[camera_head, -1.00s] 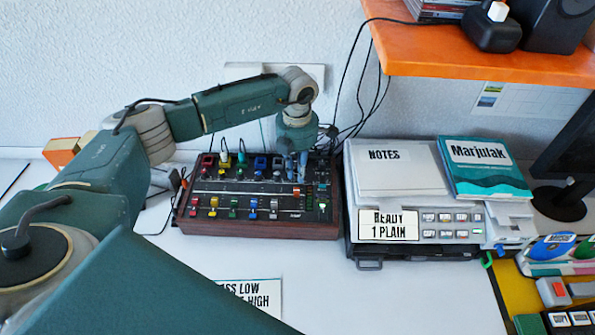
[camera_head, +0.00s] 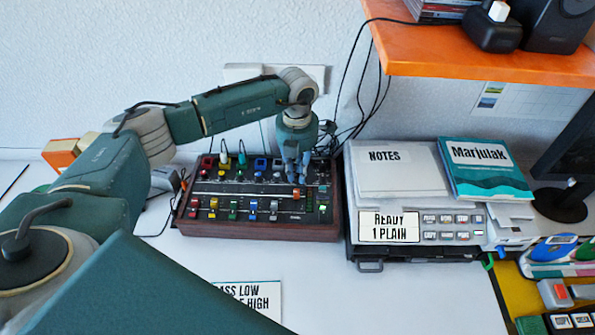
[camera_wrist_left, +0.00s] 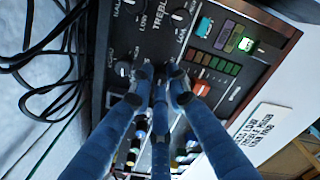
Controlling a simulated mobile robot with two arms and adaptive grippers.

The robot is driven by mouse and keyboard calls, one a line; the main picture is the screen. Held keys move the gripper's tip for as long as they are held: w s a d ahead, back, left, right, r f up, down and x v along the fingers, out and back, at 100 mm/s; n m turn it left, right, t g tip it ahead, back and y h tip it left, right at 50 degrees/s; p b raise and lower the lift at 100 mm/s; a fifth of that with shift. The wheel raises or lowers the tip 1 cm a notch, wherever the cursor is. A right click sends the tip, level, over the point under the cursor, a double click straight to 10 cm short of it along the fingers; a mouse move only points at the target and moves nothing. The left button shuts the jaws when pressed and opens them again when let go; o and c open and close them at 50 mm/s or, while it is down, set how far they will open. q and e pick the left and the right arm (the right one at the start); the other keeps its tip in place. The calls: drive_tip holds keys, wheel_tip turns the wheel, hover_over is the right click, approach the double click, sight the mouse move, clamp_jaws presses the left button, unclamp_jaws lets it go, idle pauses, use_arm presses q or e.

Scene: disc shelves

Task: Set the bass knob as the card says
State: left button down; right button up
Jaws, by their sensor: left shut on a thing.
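The dark mixer with wooden sides (camera_head: 250,232) sits on the white desk against the wall, with rows of coloured sliders and buttons. My left gripper (camera_head: 298,182) points down at its right part. In the left wrist view its blue-grey fingers (camera_wrist_left: 160,84) are closed together on a small dark knob, mostly hidden, which seems to be the bass knob. Its label and pointer are covered. A treble knob (camera_wrist_left: 180,18) with a white mark is beside it. The white card (camera_head: 262,294), partly hidden by my arm, reads bass low and a second line ending in high. My right gripper is not in view.
A grey device (camera_head: 440,237) right of the mixer carries a notes pad (camera_head: 402,172), a teal booklet (camera_head: 484,168) and a "ready 1 plain" label (camera_head: 389,227). An orange shelf (camera_head: 470,65) overhangs at upper right. Black cables (camera_head: 352,100) hang behind the mixer.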

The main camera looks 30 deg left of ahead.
sight(296, 175)
use_arm(q)
drive_tip(key=c, duration=1.9)
unclamp_jaws()
drive_tip(key=shift+a+r, duration=0.15)
drive_tip(key=shift+c, duration=0.2)
drive_tip(key=shift+s, duration=0.1)
wheel_tip(296, 175, up, 12)
